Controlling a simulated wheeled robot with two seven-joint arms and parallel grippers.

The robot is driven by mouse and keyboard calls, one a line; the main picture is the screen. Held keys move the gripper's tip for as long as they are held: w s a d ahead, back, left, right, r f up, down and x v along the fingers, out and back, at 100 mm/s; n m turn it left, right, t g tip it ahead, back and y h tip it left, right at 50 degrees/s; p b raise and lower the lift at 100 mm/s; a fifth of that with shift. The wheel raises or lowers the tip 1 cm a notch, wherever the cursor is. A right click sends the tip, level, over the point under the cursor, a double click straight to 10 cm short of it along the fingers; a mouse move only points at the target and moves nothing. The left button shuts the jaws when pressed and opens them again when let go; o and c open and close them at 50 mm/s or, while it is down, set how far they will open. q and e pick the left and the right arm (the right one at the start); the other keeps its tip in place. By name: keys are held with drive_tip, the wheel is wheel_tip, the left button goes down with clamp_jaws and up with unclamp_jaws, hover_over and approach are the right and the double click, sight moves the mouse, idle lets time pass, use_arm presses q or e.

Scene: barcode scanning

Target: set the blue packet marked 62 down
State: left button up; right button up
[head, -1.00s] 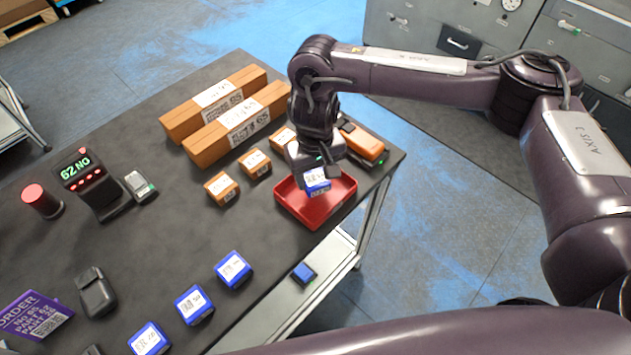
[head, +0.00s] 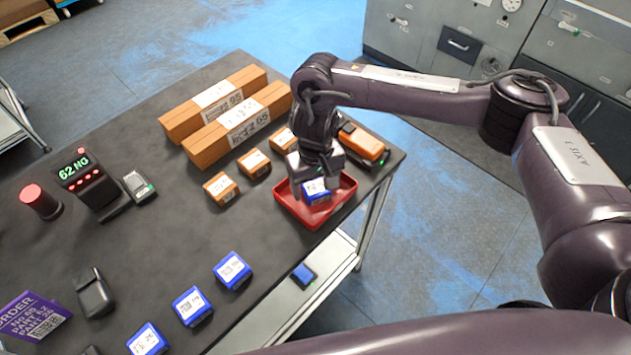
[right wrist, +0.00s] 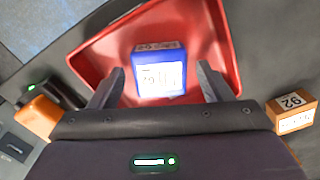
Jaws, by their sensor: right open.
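The blue packet (head: 316,191) with a white label is in the red tray (head: 340,207) at the table's right corner. Its number is too small to read surely. My right gripper (head: 315,184) is over the tray, pointing down, its fingers open on either side of the packet. In the right wrist view the packet (right wrist: 159,70) rests on the floor of the tray (right wrist: 205,40), between the open fingers (right wrist: 161,78), with a gap at each side. My left gripper is out of view.
An orange scanner (head: 362,143) lies just behind the tray. Small orange boxes (head: 221,188) stand left of it, long orange boxes (head: 237,126) behind. Several blue packets (head: 232,270) line the front edge. The middle of the table is clear.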

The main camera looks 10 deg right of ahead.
sight(315, 187)
drive_tip(key=shift+r, duration=0.1)
wheel_tip(315, 187, up, 12)
drive_tip(key=shift+p, duration=0.35)
idle(0.4)
